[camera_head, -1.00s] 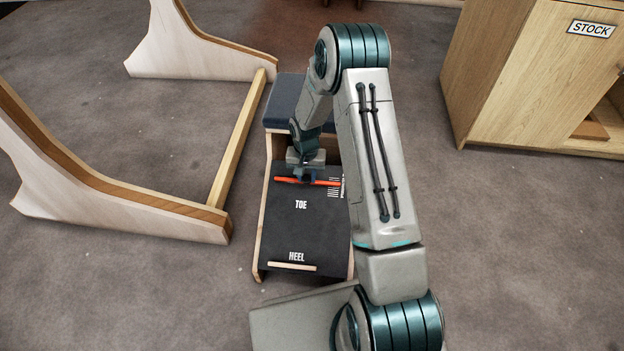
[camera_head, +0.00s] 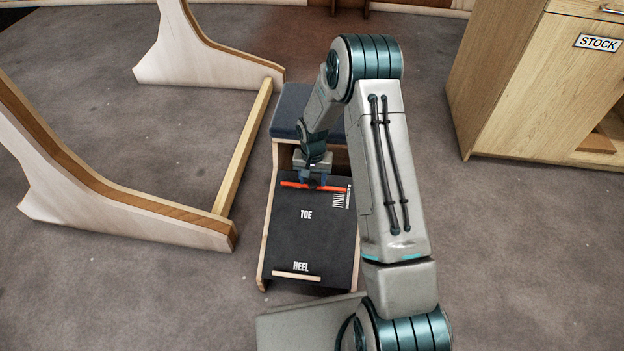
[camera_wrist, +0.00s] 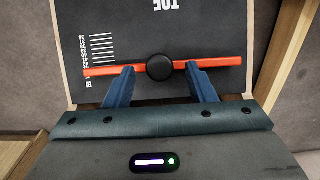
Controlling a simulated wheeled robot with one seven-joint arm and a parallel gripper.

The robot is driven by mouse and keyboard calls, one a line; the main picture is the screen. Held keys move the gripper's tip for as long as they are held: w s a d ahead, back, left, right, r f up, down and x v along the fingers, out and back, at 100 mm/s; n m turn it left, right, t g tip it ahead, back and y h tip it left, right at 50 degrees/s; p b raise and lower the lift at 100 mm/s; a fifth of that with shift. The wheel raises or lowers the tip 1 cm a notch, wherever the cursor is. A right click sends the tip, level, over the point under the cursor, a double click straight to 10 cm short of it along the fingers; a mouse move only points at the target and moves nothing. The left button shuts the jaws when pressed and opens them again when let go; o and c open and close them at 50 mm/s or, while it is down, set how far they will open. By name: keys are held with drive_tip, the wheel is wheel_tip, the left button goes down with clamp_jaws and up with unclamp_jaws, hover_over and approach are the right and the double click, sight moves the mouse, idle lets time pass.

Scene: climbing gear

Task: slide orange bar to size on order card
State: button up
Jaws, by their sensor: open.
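The orange bar (camera_head: 327,187) lies across the upper part of a dark sloped board (camera_head: 300,240) marked TOE and HEEL. In the wrist view the orange bar (camera_wrist: 222,63) has a round black knob (camera_wrist: 159,67) at its middle. My gripper (camera_head: 313,184) is at the bar. In the wrist view my gripper (camera_wrist: 160,75) is open, with one blue finger on each side of the knob, apart from it. White scale marks (camera_wrist: 103,48) show by one end of the bar; their numbers are too small to read. I see no order card.
A padded dark seat (camera_head: 291,110) joins the board's upper end. A wooden frame (camera_head: 243,150) stands to the left. A wooden cabinet with a STOCK sign (camera_head: 597,43) stands at the right. Grey floor lies between.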

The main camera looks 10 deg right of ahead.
wheel_tip(320, 180, up, 13)
drive_tip(key=p, duration=0.4)
wheel_tip(320, 180, up, 14)
drive_tip(key=p, duration=0.7)
hover_over(313, 183)
drive_tip(key=s, duration=0.3)
drive_tip(key=s+d+r+n+t+p, duration=0.1)
drive_tip(key=s+r+p, duration=0.3)
drive_tip(key=r, duration=0.5)
drive_tip(key=s+d+r+n+p, duration=0.1)
drive_tip(key=s+r+p, duration=0.25)
drive_tip(key=r, duration=0.55)
drive_tip(key=s+r+t+p, duration=0.1)
drive_tip(key=s+r+p, duration=0.7)
drive_tip(key=r, duration=0.3)
drive_tip(key=s+r+n+p, duration=0.1)
drive_tip(key=s+r+p, duration=0.7)
drive_tip(key=s+r, duration=0.2)
drive_tip(key=shift+d+r+t, duration=0.4)
drive_tip(key=shift+r, duration=0.4)
drive_tip(key=shift+w, duration=0.1)
